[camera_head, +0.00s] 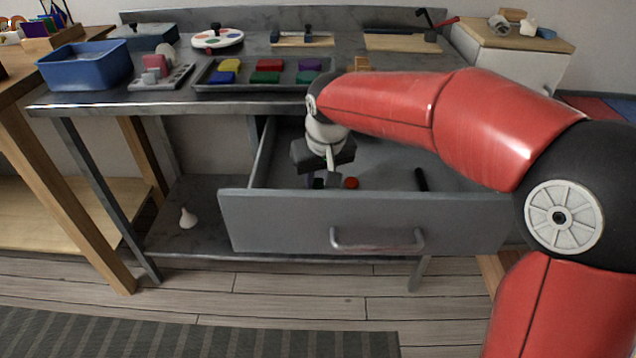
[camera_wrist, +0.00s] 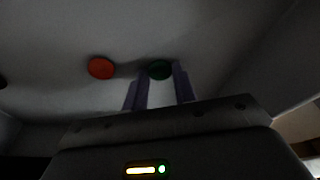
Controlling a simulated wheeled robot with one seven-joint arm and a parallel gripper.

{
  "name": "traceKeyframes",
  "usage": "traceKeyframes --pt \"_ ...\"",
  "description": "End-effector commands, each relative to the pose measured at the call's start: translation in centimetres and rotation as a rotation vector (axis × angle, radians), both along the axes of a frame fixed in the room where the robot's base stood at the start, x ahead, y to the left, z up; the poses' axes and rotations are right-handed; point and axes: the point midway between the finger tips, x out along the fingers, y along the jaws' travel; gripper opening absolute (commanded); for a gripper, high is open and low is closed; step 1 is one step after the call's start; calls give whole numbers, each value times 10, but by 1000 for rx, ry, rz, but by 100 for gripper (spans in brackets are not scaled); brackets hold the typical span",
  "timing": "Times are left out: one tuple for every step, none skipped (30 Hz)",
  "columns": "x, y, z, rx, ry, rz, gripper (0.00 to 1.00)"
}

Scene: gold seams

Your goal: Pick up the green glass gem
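The green glass gem (camera_head: 319,183) lies on the floor of the open grey drawer (camera_head: 290,222). In the wrist view the dark green gem (camera_wrist: 160,69) appears at the fingertips, in line with the gap between them. My gripper (camera_head: 322,180) reaches down into the drawer, and it also shows in the wrist view (camera_wrist: 160,78). Its two fingers are apart and nothing is held. I cannot tell whether the gem is between the fingertips or just beyond them.
A red gem (camera_head: 351,183) lies to the right of the green one, and to its left in the wrist view (camera_wrist: 101,68). A black rod-like object (camera_head: 421,180) lies farther right in the drawer. The drawer walls surround the gripper; the workbench top (camera_head: 100,98) overhangs behind.

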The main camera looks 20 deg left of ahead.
Motion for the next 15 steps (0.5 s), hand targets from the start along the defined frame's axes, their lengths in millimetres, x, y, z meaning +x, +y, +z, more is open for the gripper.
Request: traceKeyframes --pt "0 0 0 0 0 0 19" --pt "0 0 0 0 0 0 16" --pt "0 0 0 0 0 0 10" --pt "0 0 0 0 0 0 6" --pt "0 0 0 0 0 0 5" --pt "0 0 0 0 0 0 5" --pt "0 0 0 0 0 0 5" --pt "0 0 0 0 0 0 5" --pt "0 0 0 0 0 0 5" --pt "0 0 0 0 0 0 5" --pt "0 0 0 0 0 0 5" --pt "0 0 1 0 0 0 5" --pt "0 0 1 0 0 0 5" --pt "0 0 2 1 -1 0 5" --pt "0 0 3 1 -1 0 5"
